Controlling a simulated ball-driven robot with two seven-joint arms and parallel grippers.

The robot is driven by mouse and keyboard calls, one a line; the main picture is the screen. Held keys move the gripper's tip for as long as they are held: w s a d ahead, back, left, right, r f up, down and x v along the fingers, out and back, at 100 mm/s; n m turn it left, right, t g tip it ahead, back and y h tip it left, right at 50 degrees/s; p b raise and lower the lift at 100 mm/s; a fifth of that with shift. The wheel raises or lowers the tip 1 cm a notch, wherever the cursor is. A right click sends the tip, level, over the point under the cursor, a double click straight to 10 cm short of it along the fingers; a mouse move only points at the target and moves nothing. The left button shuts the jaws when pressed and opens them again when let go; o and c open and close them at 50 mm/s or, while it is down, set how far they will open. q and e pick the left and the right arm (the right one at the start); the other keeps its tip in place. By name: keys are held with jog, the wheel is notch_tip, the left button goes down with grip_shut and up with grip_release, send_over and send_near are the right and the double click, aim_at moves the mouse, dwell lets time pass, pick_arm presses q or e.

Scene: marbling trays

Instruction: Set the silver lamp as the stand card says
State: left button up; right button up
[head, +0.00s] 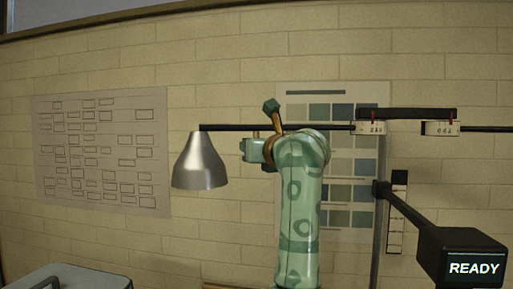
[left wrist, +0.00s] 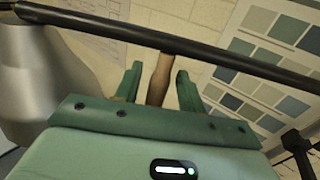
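The silver lamp (head: 200,162) hangs shade-down at the left end of a thin black horizontal bar (head: 226,127). Its grey shade (left wrist: 48,85) fills the left side of the left wrist view, with the bar (left wrist: 200,48) across the top. My left gripper (head: 251,148) is just right of the shade, near the bar. In the left wrist view its green fingers (left wrist: 159,76) stand apart on either side of a brown handle (left wrist: 158,82) joined to the bar, with gaps visible on both sides. My right gripper is not in view.
A vertical scale (head: 397,212) is at right, above a black box reading READY (head: 473,268). A swatch chart (head: 340,88) and a boxed diagram (head: 100,150) are on the brick wall.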

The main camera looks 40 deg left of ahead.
pick_arm(q)
jog(key=b+v, duration=0.4)
jog(key=v, duration=1.2)
jog(key=shift+s+d, duration=0.1)
jog(key=shift+d, duration=0.05)
